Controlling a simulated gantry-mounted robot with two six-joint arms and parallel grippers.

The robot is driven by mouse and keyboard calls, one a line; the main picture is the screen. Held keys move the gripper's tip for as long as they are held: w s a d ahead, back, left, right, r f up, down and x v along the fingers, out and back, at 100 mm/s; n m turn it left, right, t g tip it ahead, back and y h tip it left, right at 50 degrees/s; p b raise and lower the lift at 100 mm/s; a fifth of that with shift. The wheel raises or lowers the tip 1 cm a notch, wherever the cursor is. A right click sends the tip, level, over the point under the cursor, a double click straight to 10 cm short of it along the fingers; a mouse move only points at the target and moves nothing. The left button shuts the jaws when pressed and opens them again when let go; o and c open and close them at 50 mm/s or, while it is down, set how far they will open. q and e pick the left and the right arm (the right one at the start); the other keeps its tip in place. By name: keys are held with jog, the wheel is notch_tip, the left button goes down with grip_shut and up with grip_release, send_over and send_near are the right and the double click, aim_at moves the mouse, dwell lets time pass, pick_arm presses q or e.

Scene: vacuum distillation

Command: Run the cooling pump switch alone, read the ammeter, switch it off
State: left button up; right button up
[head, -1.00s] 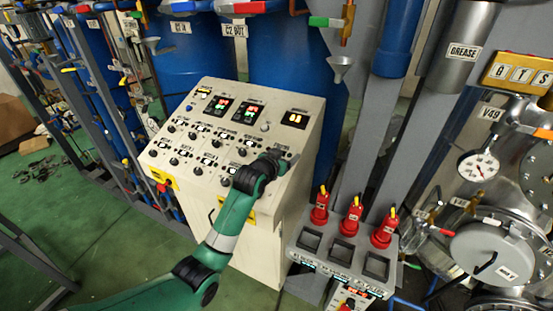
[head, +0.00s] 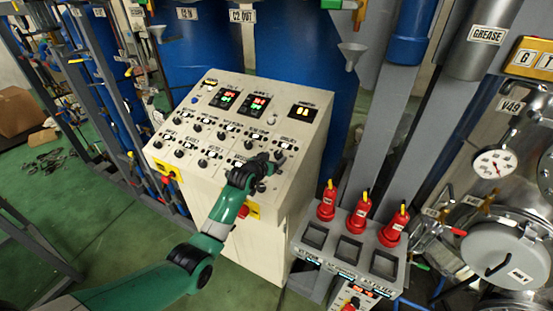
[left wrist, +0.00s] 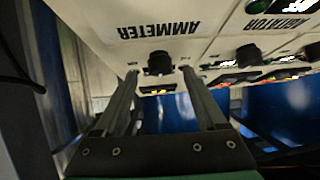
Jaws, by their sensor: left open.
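The control panel (head: 170,152) is a cream console with a sloped face, rows of black knobs, and lit readouts. The ammeter readout (head: 302,112) glows yellow at its upper right; its digits are too small to read surely. My left gripper (head: 280,158) is over the right side of the panel face, just below the rightmost knobs. In the left wrist view its fingers (left wrist: 160,72) are open and apart, with a black knob (left wrist: 160,62) showing between their tips. An upside-down AMMETER label (left wrist: 158,30) is by that knob. I cannot tell whether the fingers touch it.
Several red-handled devices (head: 362,207) stand on a grey box right of the panel. Blue tanks (head: 290,45) rise behind it. A steel vessel with a round hatch (head: 505,252) and a gauge (head: 494,163) is at the right.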

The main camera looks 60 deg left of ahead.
aim_at(277, 155)
pick_arm(q)
jog(key=shift+b+x, duration=0.45)
jog(key=shift+x, duration=1.05)
grip_shut()
